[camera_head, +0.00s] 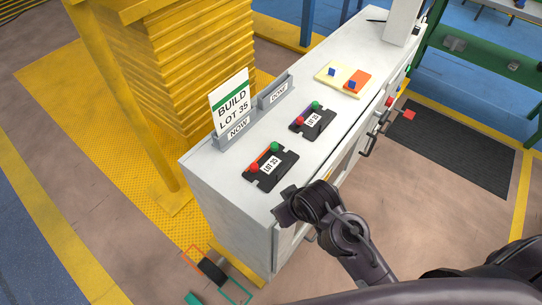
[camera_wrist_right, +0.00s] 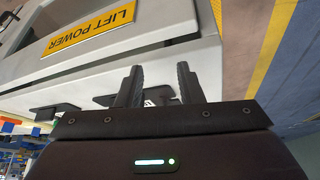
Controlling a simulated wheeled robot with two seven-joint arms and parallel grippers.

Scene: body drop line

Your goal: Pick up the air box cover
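Two flat black plates with white LOT 35 labels lie on the white cabinet top; which one is the air box cover I cannot tell. The nearer plate (camera_head: 262,178) has a red and a green knob at its back edge. The farther plate (camera_head: 325,118) also has a red and a green knob. My right gripper (camera_head: 284,208) is at the cabinet's front edge, just to the right of and below the nearer plate. In the right wrist view its two fingers (camera_wrist_right: 160,86) stand apart with a gap between them, showing nothing gripped. My left gripper is not in view.
A BUILD LOT 35 sign (camera_head: 231,103) stands in a NOW holder behind the plates, beside an empty-looking DONE holder (camera_head: 276,92). A yellow and orange pad (camera_head: 344,78) with blue knobs lies farther along the cabinet (camera_head: 216,181). A yellow post (camera_head: 132,105) stands left.

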